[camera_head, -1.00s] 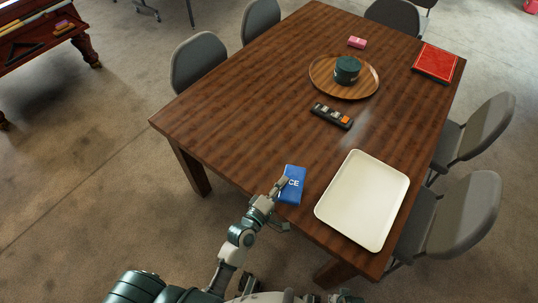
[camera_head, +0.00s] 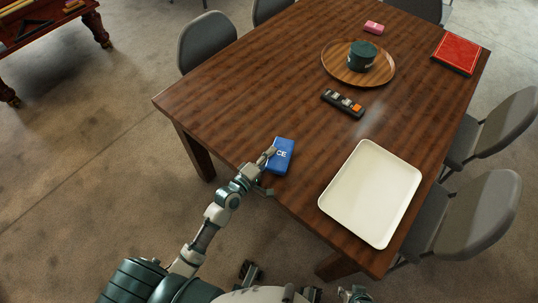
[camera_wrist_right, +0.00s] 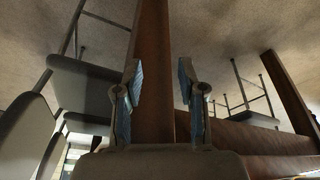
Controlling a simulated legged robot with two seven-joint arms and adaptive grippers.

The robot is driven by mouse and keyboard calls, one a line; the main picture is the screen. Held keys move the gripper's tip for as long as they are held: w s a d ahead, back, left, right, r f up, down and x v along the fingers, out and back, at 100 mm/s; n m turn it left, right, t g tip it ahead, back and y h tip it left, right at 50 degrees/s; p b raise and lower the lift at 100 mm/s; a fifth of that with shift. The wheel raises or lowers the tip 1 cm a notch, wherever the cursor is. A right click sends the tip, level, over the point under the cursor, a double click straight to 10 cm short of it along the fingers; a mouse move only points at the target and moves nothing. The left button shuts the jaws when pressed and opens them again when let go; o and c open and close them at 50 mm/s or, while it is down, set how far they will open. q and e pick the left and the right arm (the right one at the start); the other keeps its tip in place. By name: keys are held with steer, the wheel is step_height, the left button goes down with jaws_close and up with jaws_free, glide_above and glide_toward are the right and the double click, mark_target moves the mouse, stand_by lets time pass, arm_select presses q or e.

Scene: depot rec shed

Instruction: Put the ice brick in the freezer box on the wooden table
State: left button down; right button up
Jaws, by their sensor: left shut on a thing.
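The ice brick (camera_head: 284,157) is a blue block with white letters, in the head view at the near left edge of the wooden table (camera_head: 240,115). My left gripper (camera_head: 268,158) is shut on its left side, and the fingers hide part of it. I cannot tell whether the brick touches the tabletop. My right gripper (camera_wrist_right: 160,90) is open and empty in the right wrist view, its two fingers apart, with table legs and chairs beyond. No freezer box shows in these views.
A cream tray (camera_head: 370,192) lies right of the brick. Farther back are a remote (camera_head: 343,103), a round wooden tray (camera_head: 333,72) with a dark green tin (camera_head: 362,56), a red book (camera_head: 456,53) and a pink box (camera_head: 373,27). Grey chairs (camera_head: 476,210) flank the table. The left tabletop is clear.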

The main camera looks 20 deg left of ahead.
arm_select(q)
steer(key=shift+s+d+r, duration=0.1)
steer(key=shift+d+r, duration=0.15)
steer(key=shift+d, duration=0.45)
steer(key=shift+f, duration=0.1)
steer(key=shift+a+f, duration=0.35)
steer(key=shift+a, duration=0.5)
steer(key=shift+a+f, duration=0.2)
steer(key=shift+a, duration=0.05)
steer(key=shift+d+f+b, duration=0.1)
steer(key=shift+d+b, duration=0.2)
steer(key=shift+d, duration=0.6)
steer(key=c, duration=1.1)
jaws_free()
steer(key=shift+a+f, duration=0.15)
steer(key=shift+a, duration=0.15)
steer(key=shift+s+a+r+p, duration=0.25)
steer(key=shift+s+r+p, duration=0.15)
steer(key=shift+r, duration=0.25)
steer(key=v, duration=1.1)
steer(key=shift+r, duration=0.15)
arm_select(e)
steer(key=shift+s+d+f+g, duration=0.1)
steer(key=shift+s+d+g, duration=0.1)
steer(key=shift+s, duration=0.2)
steer(key=shift+s+d+f+g, duration=0.1)
steer(key=shift+s+d+g, duration=0.1)
steer(key=shift+s, duration=0.2)
